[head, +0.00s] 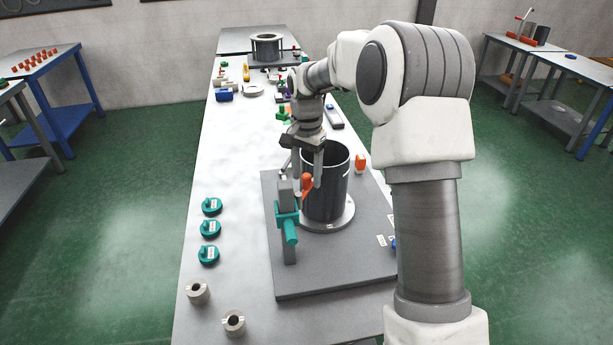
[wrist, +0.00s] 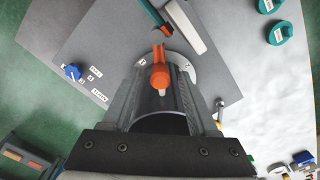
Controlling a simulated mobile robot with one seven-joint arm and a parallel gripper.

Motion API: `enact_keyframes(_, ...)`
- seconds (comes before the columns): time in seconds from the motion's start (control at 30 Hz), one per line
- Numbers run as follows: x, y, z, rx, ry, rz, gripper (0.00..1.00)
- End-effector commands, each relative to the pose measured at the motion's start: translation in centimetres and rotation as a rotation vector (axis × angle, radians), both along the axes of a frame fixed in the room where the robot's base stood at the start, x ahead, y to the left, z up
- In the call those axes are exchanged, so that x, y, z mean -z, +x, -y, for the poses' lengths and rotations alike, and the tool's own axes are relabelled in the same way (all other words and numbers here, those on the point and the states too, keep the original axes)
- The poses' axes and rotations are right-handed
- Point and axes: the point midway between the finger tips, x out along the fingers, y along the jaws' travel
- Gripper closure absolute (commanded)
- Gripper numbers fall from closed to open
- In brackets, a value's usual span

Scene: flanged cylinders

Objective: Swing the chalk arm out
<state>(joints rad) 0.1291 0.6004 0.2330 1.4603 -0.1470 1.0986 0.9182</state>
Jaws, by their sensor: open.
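A dark flanged cylinder (head: 326,190) stands upright on a grey base plate (head: 335,275); its open top partly shows in the wrist view (wrist: 160,124). Beside it a grey post carries a teal bracket (head: 287,220). An orange handle (head: 307,186) with a pale tip sits beside the bracket, by the cylinder's near left side.
Several teal knobs (head: 210,228) and two pale rings (head: 234,323) lie on the white table at the left. An orange block (head: 361,163) stands right of the cylinder. Farther back are small parts and another flanged cylinder (head: 267,46).

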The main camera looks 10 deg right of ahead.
Motion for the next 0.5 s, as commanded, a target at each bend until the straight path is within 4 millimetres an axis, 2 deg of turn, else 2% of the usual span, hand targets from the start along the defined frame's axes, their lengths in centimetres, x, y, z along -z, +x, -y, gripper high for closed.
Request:
enact_keyframes(0.13,0.87,-0.04,-0.01,-0.001,0.000,0.000,0.40)
enact_keyframes(0.4,1.01,-0.01,-0.02,-0.001,0.000,0.001,0.40)
enact_keyframes(0.5,1.00,-0.01,-0.02,-0.001,-0.001,0.001,0.57)
